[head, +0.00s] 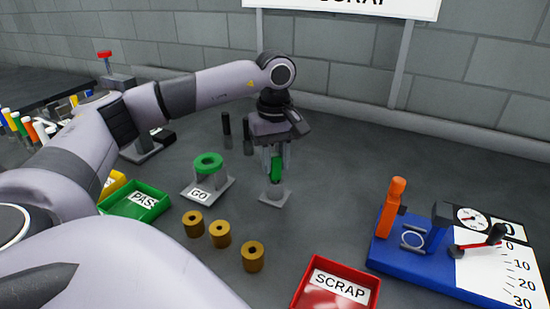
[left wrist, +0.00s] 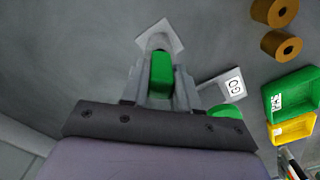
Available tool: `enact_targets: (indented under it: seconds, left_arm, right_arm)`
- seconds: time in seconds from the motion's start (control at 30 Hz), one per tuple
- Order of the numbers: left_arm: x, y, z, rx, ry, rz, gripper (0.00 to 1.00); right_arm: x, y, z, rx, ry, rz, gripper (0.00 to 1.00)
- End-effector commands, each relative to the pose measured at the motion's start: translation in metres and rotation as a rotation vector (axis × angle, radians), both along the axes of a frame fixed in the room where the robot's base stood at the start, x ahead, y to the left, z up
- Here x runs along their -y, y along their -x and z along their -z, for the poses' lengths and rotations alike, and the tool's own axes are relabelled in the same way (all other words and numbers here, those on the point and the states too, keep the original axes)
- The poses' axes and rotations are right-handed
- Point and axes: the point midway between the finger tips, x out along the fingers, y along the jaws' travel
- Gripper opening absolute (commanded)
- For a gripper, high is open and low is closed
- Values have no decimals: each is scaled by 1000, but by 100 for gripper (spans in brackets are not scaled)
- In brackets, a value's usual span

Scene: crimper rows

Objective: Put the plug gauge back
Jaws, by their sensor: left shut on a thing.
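The plug gauge has a green handle (head: 276,171), and my left gripper (head: 277,172) is shut on it, pointing down. The green handle shows between the fingers in the left wrist view (left wrist: 161,74). Directly below is a small grey stand (head: 275,197) with a square base, whose base corner also shows past the fingertips in the left wrist view (left wrist: 165,33). The gauge's lower end meets or hides behind the stand's top; I cannot tell whether it is seated or just above. My right gripper is not in view.
Left of the stand is a green ring on a GO stand (head: 208,176). Several brass bushings (head: 220,234) lie in front. A green PAS tray (head: 135,207), a red SCRAP tray (head: 335,286) and a blue measuring fixture (head: 400,250) stand around. Two dark posts (head: 226,128) stand behind.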

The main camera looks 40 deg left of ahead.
Motion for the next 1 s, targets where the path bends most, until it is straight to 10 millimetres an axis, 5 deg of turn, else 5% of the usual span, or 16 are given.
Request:
enact_targets:
  seconds: [0.33,0.37,0.43,0.77,1.0]
  left_arm:
    - [0,0,7,1,0,0,0]
    - [0,0,7,1,0,0,36]
    - [0,0,6,0,0,0,55]
    - [0,0,3,1,0,0,55]
    - [1,-1,-30,6,2,0,55]
  right_arm:
    - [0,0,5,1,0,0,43]
    - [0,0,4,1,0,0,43]
    - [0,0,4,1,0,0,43]
    - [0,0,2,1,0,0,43]
    - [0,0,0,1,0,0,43]
